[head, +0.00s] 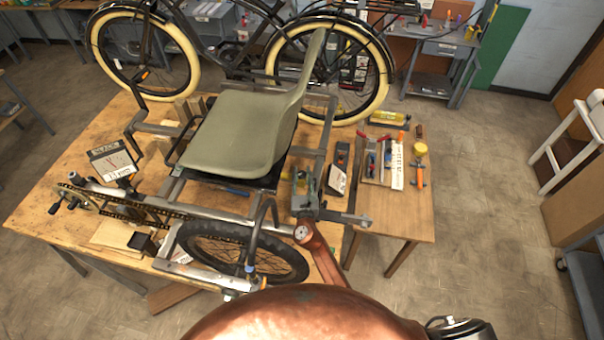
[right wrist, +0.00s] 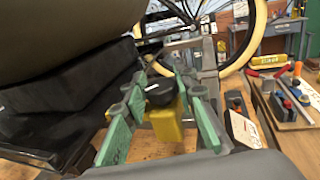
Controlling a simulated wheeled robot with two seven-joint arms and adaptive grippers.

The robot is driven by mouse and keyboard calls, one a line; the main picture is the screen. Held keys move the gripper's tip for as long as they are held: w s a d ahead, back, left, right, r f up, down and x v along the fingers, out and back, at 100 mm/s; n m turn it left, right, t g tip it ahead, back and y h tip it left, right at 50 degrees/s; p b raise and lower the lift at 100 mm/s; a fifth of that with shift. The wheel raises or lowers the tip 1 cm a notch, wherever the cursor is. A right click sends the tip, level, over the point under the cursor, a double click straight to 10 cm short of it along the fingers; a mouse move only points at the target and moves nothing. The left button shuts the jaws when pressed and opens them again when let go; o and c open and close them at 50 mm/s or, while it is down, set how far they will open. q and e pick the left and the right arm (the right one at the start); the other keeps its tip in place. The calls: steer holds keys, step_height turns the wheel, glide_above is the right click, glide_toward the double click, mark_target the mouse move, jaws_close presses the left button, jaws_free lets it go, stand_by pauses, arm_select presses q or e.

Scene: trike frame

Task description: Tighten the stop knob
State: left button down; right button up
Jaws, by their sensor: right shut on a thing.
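The trike frame (head: 226,217) lies on the wooden workbench, with a grey-green seat (head: 240,130) on it. My right gripper (head: 308,186) is at the frame's side, just right of the seat. In the right wrist view, the green-padded fingers of my right gripper (right wrist: 163,84) stand on both sides of a round black knob (right wrist: 160,93), the stop knob, and are shut on it. A yellow block (right wrist: 168,122) shows right under the knob. The knob is too small to make out in the head view. My left gripper is not in view.
The seat's dark underside fills the left of the right wrist view, close to the fingers. A side table (head: 415,222) holds a red-edged tool tray (head: 377,172), a yellow round container (head: 420,149) and other tools. A bicycle (head: 240,50) stands behind the bench.

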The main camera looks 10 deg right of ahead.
steer(key=o, duration=1.2)
steer(key=shift+c, duration=0.2)
